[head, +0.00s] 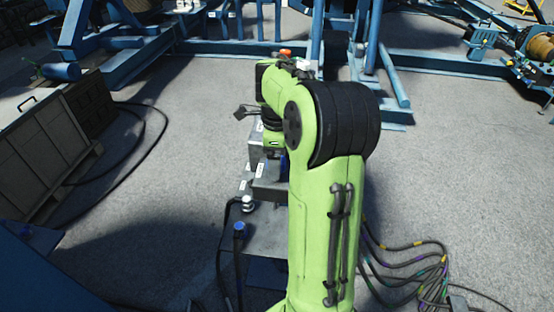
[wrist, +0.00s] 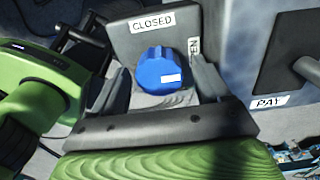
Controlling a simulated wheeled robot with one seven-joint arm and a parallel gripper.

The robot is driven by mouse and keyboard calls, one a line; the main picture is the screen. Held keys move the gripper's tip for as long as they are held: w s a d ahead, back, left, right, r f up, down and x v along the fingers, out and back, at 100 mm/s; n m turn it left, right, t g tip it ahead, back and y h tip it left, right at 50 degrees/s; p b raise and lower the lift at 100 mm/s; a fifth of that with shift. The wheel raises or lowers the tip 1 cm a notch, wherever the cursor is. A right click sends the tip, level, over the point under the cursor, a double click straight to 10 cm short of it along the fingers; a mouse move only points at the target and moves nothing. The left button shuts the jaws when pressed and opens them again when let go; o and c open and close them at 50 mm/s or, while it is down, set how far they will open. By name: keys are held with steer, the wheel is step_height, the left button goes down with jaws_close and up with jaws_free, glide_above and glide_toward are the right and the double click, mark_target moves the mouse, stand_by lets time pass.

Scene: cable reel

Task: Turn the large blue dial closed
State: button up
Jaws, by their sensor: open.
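The large blue dial (wrist: 158,68) is on a grey panel in the wrist view. A white mark on its face points to the right. A "CLOSED" label (wrist: 152,22) is above the dial, and a second label (wrist: 194,47), partly hidden, is to its right. My gripper (wrist: 163,66) is open, with one dark finger to the left of the dial and one to the right. The dial shows between the fingers; I cannot tell whether either finger touches it. In the head view my green arm covers the dial.
A grey box with a black plate and dark handle (wrist: 308,70) stands close at the right in the wrist view. In the head view, a crate (head: 45,150) is at left, loose cables (head: 405,262) lie at right, and blue frames stand behind. Open floor lies right.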

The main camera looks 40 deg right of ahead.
steer(key=c, duration=1)
steer(key=shift+c, duration=0.2)
steer(key=shift+r+n, duration=0.1)
steer(key=shift+n, duration=0.2)
steer(key=n, duration=0.3)
steer(key=shift+n, duration=0.4)
steer(key=n+p, duration=0.1)
steer(key=n, duration=0.3)
steer(key=shift+n, duration=0.3)
steer(key=n+p, duration=0.1)
steer(key=n, duration=0.3)
steer(key=shift+w, duration=0.1)
steer(key=n, duration=0.4)
steer(key=shift+n+p, duration=0.3)
steer(key=shift+n, duration=0.3)
